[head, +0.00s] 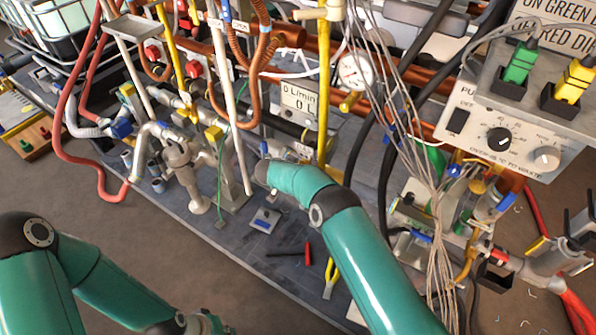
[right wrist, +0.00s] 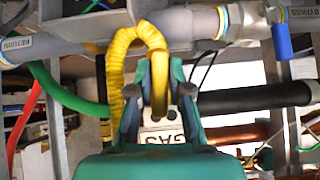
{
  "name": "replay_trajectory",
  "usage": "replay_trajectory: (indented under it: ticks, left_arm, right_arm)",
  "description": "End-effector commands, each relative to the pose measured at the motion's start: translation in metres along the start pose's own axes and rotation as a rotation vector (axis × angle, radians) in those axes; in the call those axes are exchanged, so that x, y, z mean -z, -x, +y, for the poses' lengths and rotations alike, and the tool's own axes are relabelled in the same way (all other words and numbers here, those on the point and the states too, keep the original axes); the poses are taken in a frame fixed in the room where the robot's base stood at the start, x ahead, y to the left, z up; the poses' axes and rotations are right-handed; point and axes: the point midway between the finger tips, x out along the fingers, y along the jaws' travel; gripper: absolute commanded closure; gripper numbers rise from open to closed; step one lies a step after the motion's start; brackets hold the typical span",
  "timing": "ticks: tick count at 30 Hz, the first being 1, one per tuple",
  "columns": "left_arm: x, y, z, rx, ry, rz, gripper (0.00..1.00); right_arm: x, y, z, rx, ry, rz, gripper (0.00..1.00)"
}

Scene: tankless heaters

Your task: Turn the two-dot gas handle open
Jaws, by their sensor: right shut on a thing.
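In the right wrist view, my right gripper (right wrist: 158,100) is shut, with its two fingers on either side of a part bearing a white GAS label (right wrist: 166,137), which I take as the gas handle. A ribbed yellow hose (right wrist: 140,38) loops above and runs down behind the fingers. My left gripper (head: 200,322) shows only partly at the bottom edge, apart from the bench.
A grey pipe marked RETURN (right wrist: 45,47) and a blue valve handle by BYPASS (right wrist: 281,42) are close above the right gripper. Hanging wires (head: 410,150), a yellow pipe (head: 324,90) and red-handled pliers (head: 290,253) are near the right arm.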

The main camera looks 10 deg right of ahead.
Motion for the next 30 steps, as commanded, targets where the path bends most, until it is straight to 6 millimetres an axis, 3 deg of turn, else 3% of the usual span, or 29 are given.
replay_trajectory:
  ticks: [7, 8, 12, 23, 30]
  left_arm:
    - [0.0, 0.0, 0.0, 0.0, 0.0, 0.0, 1.0]
    - [0.0, 0.0, 0.0, 0.0, 0.0, 0.0, 1.0]
    - [0.0, 0.0, 0.0, 0.0, 0.0, 0.0, 1.0]
    - [0.0, 0.001, 0.0, 0.0, 0.0, 0.001, 1.0]
    - [0.0, 0.001, 0.0, 0.0, 0.0, 0.0, 1.0]
  right_arm:
    - [0.004, -0.002, 0.003, -0.005, -0.004, 0.004, 1.0]
    - [0.004, -0.002, 0.003, -0.005, -0.004, 0.004, 0.8]
    - [0.003, -0.002, 0.002, -0.004, -0.004, 0.004, 0.59]
    - [0.002, 0.002, 0.001, -0.001, -0.002, 0.003, 0.59]
    - [0.003, 0.025, 0.0, 0.001, 0.0, 0.003, 0.59]
